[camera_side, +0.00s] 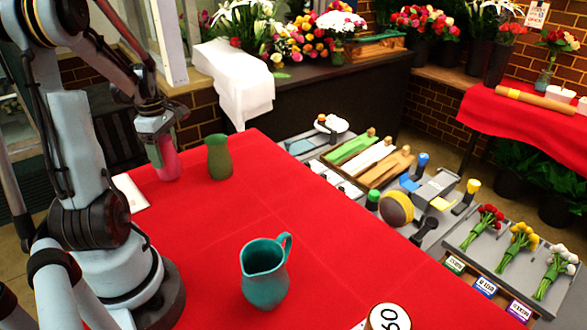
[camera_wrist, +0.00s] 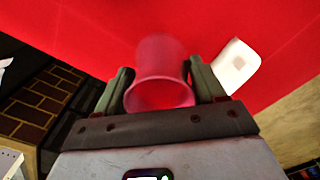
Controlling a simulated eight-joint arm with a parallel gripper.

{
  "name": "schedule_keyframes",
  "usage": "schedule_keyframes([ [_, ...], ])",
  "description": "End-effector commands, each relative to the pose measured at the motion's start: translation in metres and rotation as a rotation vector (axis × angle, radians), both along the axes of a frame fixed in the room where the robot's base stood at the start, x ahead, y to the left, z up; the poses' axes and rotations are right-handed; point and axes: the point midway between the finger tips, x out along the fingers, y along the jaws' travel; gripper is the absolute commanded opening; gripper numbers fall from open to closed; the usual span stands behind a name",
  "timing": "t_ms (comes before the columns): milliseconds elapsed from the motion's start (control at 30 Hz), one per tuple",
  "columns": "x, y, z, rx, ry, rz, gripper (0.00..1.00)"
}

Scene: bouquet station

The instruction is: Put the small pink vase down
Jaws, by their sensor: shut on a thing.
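The small pink vase (camera_side: 168,160) is upright at the far left part of the red-covered table (camera_side: 215,235). My gripper (camera_side: 158,142) is shut on it from above, at its upper part. In the wrist view the vase (camera_wrist: 160,75) sits between the two fingers of my gripper (camera_wrist: 160,88), its open mouth toward the camera. Its base is at or just above the red cloth; I cannot tell if it touches.
A green vase (camera_side: 218,160) stands just right of the pink one. A teal pitcher (camera_side: 264,278) stands near the front. A white card (camera_side: 131,193) lies left of the vase. Trays of tools and flower bunches (camera_side: 517,240) lie right. Mid-table is clear.

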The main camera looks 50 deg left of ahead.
Motion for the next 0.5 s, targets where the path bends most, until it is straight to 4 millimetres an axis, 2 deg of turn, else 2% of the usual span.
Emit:
schedule_keyframes([
  [133, 0.0000, 0.0000, -0.0117, 0.000, 0.000, 0.000, 0.00],
  [500, -0.0001, -0.0001, -0.0143, 0.000, 0.000, 0.000, 0.00],
])
